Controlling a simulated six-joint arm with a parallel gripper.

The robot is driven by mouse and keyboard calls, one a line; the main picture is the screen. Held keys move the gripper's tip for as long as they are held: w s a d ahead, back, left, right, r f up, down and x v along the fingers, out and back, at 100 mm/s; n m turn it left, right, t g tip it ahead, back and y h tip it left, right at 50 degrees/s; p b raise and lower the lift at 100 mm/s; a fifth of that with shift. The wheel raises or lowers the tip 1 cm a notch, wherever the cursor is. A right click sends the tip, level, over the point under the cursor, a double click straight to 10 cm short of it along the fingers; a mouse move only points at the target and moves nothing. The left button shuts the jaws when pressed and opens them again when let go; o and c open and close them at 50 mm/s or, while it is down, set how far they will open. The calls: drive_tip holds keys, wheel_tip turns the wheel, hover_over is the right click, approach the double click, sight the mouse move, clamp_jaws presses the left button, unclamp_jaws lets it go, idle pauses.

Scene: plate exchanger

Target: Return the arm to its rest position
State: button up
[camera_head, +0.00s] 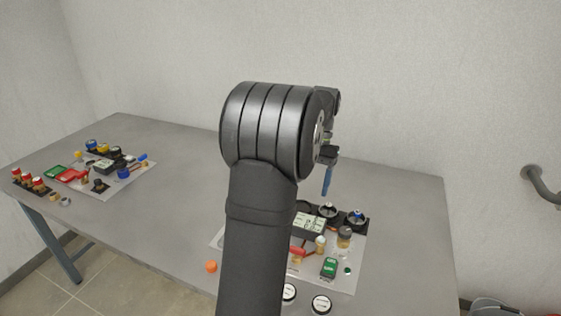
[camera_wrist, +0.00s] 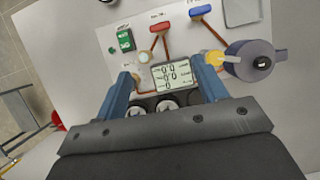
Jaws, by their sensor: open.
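My gripper (camera_head: 327,178) is in the head view at the end of my raised arm, above the right-hand panel (camera_head: 348,277). Only one blue finger shows clearly there, pointing down. In the wrist view, the two blue fingers of my gripper (camera_wrist: 163,84) stand wide apart with nothing between them. The display unit (camera_wrist: 170,76) of a panel shows beyond the fingers. My arm hides the left part of the right-hand panel in the head view.
The right-hand panel carries a green switch (camera_head: 329,268) and a red handle (camera_head: 297,251). An orange ball (camera_head: 211,267) lies beside it. A second panel (camera_head: 134,170) with several fittings lies at the left of the grey table (camera_head: 185,215). A wall rail (camera_head: 543,185) is at right.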

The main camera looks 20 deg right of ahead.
drive_tip(key=shift+f, duration=0.1)
drive_tip(key=x, duration=1.7)
drive_tip(key=shift+s+a+f, duration=0.1)
drive_tip(key=shift+s, duration=0.05)
